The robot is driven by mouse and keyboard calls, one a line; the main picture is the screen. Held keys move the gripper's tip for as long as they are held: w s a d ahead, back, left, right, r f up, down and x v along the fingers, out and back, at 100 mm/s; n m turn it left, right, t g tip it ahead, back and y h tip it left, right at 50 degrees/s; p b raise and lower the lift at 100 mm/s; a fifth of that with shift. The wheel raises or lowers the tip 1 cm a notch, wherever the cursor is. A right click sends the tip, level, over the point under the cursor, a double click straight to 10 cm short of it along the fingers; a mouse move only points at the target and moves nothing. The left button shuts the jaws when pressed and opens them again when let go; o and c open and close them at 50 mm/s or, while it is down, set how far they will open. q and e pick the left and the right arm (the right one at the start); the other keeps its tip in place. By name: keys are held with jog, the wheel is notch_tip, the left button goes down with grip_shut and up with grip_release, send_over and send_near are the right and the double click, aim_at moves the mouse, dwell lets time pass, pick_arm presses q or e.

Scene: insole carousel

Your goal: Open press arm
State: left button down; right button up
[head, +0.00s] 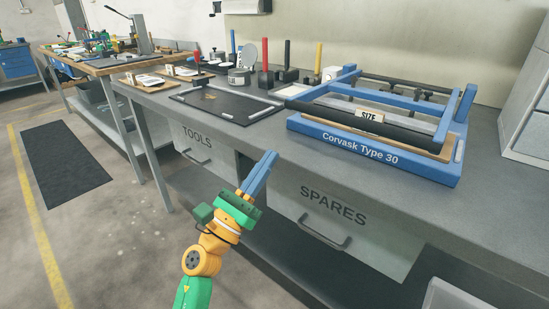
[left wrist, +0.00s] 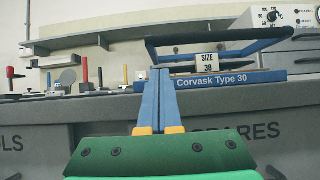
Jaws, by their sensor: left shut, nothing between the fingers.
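The press, a blue frame marked "Corvask Type 30" (head: 360,150), stands on the right part of the grey bench. Its press arm, a blue frame with a dark front bar (head: 370,127), lies over the base; how far it is raised I cannot tell. In the left wrist view the blue arm loop (left wrist: 225,53) shows above the base (left wrist: 230,79). A "SIZE" card (head: 370,116) stands at its front. My left gripper (head: 271,154) is shut and empty, in front of the bench edge, left of the press and apart from it. My right gripper is not in view.
A dark mat (head: 225,105) lies left of the press. Drawers marked TOOLS (head: 192,150) and SPARES (head: 335,225) are below. A pale cabinet (head: 527,115) is at right.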

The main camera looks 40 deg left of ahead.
pick_arm(q)
jog(key=p+x, duration=0.2)
jog(key=x, duration=0.6)
jog(key=shift+s+r+p, duration=0.1)
jog(key=shift+r+p, duration=0.15)
jog(key=shift+p, duration=0.1)
jog(key=shift+w+r, duration=0.15)
jog(key=shift+w, duration=0.3)
jog(key=shift+d, duration=0.1)
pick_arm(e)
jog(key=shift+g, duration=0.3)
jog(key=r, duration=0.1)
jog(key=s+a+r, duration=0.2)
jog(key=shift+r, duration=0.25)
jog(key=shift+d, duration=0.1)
